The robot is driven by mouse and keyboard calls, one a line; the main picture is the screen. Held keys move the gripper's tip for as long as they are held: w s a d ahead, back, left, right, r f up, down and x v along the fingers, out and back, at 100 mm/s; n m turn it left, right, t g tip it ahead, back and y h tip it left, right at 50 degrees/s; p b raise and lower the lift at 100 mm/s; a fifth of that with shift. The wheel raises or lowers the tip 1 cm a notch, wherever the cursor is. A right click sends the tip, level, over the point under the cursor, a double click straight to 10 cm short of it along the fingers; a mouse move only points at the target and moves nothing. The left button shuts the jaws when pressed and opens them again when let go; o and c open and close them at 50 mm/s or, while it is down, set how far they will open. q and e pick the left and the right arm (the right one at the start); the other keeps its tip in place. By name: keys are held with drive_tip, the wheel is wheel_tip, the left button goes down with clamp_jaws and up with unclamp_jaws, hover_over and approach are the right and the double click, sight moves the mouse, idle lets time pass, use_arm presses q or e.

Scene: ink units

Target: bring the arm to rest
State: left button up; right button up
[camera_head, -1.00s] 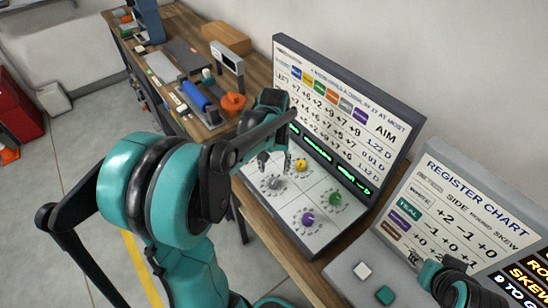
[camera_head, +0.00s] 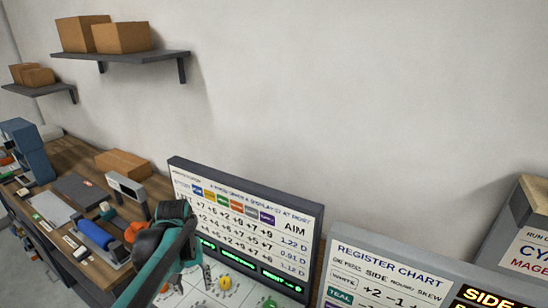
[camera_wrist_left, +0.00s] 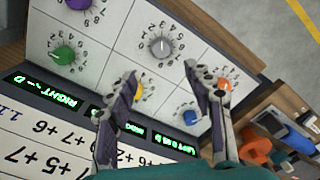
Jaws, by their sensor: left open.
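My left arm comes up from the bottom edge in the head view. Its gripper (camera_head: 192,277) is over the left part of the dial panel, partly hidden by the wrist. In the left wrist view the left gripper (camera_wrist_left: 162,74) has its two fingers apart with nothing between them. Beyond the fingers are a grey dial (camera_wrist_left: 161,47), a green dial (camera_wrist_left: 64,55), an orange dial (camera_wrist_left: 222,85), a blue dial (camera_wrist_left: 191,118) and a yellow dial (camera_wrist_left: 138,92) partly behind a finger. I cannot tell the exact gap to the panel. My right gripper is out of view.
An upright chart board (camera_head: 315,222) stands behind the dials, with a register chart (camera_head: 385,258) to its right. A blue roller (camera_head: 95,234), an orange object (camera_head: 136,231) and a cardboard box (camera_head: 122,163) are on the left bench. Wall shelves (camera_head: 120,58) hold boxes. Open wall lies above the boards.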

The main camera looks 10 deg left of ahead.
use_arm(q)
drive_tip(key=s+d+f+m+t+b, duration=0.1)
drive_tip(key=s+d+m+t+b, duration=0.1)
drive_tip(key=s+d+m+t, duration=0.2)
drive_tip(key=s+d+t, duration=0.3)
drive_tip(key=s+d, duration=0.3)
drive_tip(key=s, duration=0.1)
drive_tip(key=shift+d+f, duration=0.15)
drive_tip(key=shift+f, duration=0.1)
drive_tip(key=shift+w, duration=0.1)
idle(1.5)
